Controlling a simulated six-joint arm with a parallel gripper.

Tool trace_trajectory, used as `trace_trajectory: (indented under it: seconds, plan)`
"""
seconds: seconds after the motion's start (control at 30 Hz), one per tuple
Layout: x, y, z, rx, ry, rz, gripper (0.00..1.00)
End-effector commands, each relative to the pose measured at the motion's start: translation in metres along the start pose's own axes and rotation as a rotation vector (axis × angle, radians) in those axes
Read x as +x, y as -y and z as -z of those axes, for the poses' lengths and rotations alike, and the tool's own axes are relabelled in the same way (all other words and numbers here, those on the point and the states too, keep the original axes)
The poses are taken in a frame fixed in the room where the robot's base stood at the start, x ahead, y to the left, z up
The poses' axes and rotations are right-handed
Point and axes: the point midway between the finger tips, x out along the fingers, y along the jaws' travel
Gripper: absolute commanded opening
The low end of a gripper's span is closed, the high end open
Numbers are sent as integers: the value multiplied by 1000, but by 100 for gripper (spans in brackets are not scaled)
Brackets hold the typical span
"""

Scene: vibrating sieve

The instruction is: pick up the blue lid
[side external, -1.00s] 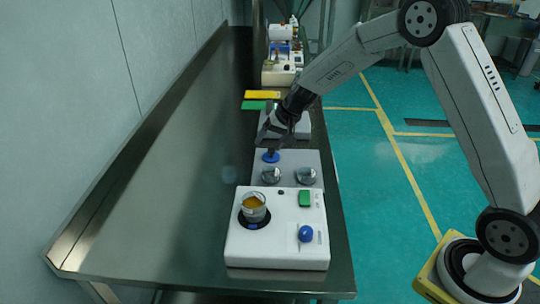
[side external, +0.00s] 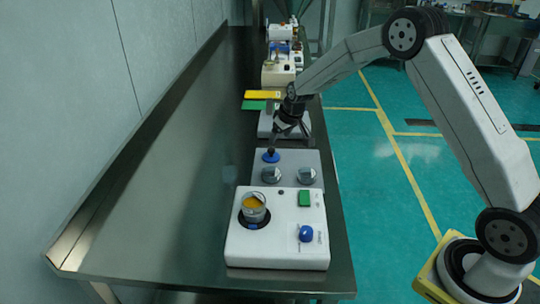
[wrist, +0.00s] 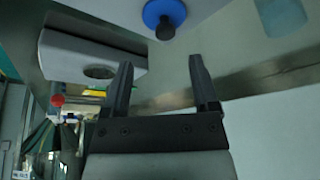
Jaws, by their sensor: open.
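The blue lid (side external: 271,158) is a small round disc with a black knob, on the grey block (side external: 290,160) in the side view. In the wrist view the blue lid (wrist: 160,10) is at the top edge, with its black knob (wrist: 165,29) toward my fingers. My gripper (side external: 285,135) is above and just behind the lid in the side view. In the wrist view my gripper (wrist: 158,62) has its two fingers spread with nothing between them. The knob is beyond the fingertips, apart from them.
Two round metallic pieces (side external: 271,175) (side external: 306,175) sit on the grey block's near side. In front is a white device (side external: 275,250) bearing a cup of amber material (side external: 253,205). Yellow (side external: 262,94) and green (side external: 254,106) pieces lie behind. The bench's left is clear.

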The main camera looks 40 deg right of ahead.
Motion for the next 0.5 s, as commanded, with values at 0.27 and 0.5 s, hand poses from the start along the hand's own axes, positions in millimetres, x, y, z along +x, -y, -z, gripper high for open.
trace_trajectory:
  seconds: [0.27,0.5]
  plan:
    - [8,0,-1,1,2,1,77]
    - [24,1,0,2,0,1,77]
